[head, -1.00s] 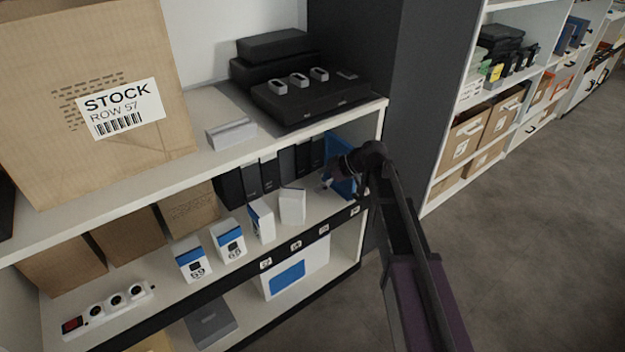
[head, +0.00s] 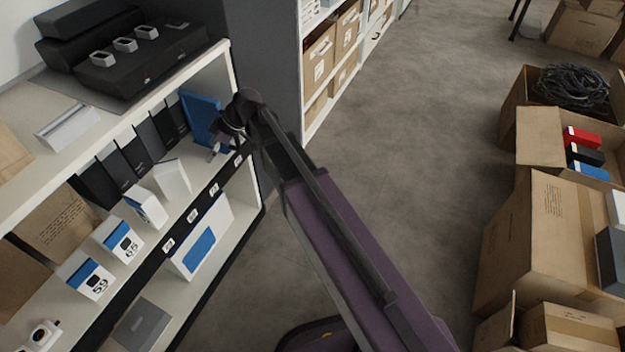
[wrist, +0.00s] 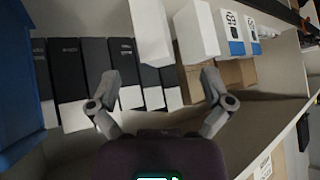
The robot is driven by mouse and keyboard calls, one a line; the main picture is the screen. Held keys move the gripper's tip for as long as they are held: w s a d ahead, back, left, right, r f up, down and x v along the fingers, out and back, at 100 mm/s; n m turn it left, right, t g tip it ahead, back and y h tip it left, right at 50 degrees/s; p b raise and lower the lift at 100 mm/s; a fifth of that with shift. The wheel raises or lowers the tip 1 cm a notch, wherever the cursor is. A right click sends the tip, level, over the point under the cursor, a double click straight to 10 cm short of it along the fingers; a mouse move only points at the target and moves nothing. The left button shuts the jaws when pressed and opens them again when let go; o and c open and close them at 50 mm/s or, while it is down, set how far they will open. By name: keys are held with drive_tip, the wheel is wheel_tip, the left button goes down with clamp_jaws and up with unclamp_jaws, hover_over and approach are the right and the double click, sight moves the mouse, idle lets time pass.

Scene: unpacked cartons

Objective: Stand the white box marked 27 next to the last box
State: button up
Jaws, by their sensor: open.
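A row of white boxes with blue parts stands on the middle shelf in the head view. The box marked 59 (head: 90,278) is at the near end, then the box marked 65 (head: 120,240), then a third box (head: 147,208). A plain-faced white box (head: 173,180) is at the far end, turned at an angle. I cannot read 27 on any box. My gripper (head: 215,150) is over the same shelf, beyond that last box and apart from it. In the wrist view my gripper (wrist: 160,78) is open and empty, with the last white box (wrist: 150,32) ahead of its fingers.
Black binders (head: 120,170) line the shelf's back. A blue upright thing (head: 203,120) stands close to my gripper. The upper shelf board (head: 180,80) is overhead. Open cartons (head: 545,240) stand on the right; the grey floor (head: 400,130) between is clear.

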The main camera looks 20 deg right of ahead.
drive_tip(key=s+d+f+m+h, duration=0.2)
drive_tip(key=s+d+m+h, duration=0.2)
drive_tip(key=d, duration=0.9)
drive_tip(key=s+d+f+m+h, duration=0.3)
drive_tip(key=s+d+m+h, duration=0.1)
drive_tip(key=s+d+m, duration=0.7)
drive_tip(key=d, duration=0.2)
drive_tip(key=shift+d+m+h, duration=0.3)
drive_tip(key=shift+d+m, duration=0.05)
drive_tip(key=shift+m, duration=0.05)
